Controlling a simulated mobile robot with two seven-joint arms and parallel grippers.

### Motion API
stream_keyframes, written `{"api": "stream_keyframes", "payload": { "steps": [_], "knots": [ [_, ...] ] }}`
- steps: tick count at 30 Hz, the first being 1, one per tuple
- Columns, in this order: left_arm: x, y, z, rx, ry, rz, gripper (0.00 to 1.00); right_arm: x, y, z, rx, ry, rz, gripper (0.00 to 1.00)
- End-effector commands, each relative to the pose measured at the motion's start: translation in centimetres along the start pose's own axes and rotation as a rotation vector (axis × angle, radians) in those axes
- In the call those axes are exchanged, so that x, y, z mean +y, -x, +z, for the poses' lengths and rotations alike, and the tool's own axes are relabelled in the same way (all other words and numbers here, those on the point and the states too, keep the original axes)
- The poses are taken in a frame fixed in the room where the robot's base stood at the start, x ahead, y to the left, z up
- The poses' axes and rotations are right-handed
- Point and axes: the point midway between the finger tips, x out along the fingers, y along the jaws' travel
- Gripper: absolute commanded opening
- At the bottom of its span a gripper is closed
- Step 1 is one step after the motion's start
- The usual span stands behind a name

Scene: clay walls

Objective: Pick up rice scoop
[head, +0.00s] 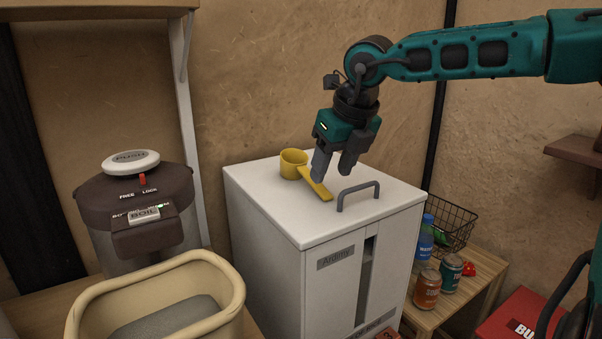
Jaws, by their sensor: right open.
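A yellow rice scoop (317,186) lies on the white top of a cabinet-like box (260,190). My left gripper is not in view.
A grey handle (358,195) rises from the box top, close to the right of the scoop. A hot-water pot (140,212) and a cream bin (225,270) stand at left. Cans (427,288), a bottle (425,240) and a wire basket (452,222) are on a wooden table at right.

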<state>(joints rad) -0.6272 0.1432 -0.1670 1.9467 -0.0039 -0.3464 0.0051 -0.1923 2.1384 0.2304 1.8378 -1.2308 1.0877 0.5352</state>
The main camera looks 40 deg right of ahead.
Motion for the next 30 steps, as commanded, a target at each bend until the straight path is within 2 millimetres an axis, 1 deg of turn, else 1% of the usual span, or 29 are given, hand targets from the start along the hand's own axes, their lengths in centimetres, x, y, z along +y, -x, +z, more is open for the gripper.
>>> {"api": "stream_keyframes", "payload": {
  "steps": [1,3,7,11,17,30],
  "knots": [
    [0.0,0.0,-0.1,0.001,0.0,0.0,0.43,0.1,-0.9,-0.3,0.008,0.0,0.001,0.53],
    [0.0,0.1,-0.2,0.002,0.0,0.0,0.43,0.1,-2.1,-0.5,0.008,0.001,0.001,0.53],
    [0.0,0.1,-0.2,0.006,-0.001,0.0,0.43,0.1,-3.6,-0.4,0.005,0.0,0.001,0.53],
    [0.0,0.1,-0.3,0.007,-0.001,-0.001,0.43,0.2,-4.2,-0.4,0.002,-0.001,0.002,0.53],
    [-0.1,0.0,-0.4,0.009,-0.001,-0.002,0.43,0.2,-4.3,-0.4,0.002,-0.001,0.002,0.53],
    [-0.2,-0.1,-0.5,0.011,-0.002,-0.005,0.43,0.2,-4.2,-0.4,0.002,0.0,0.002,0.12]
  ]
}}
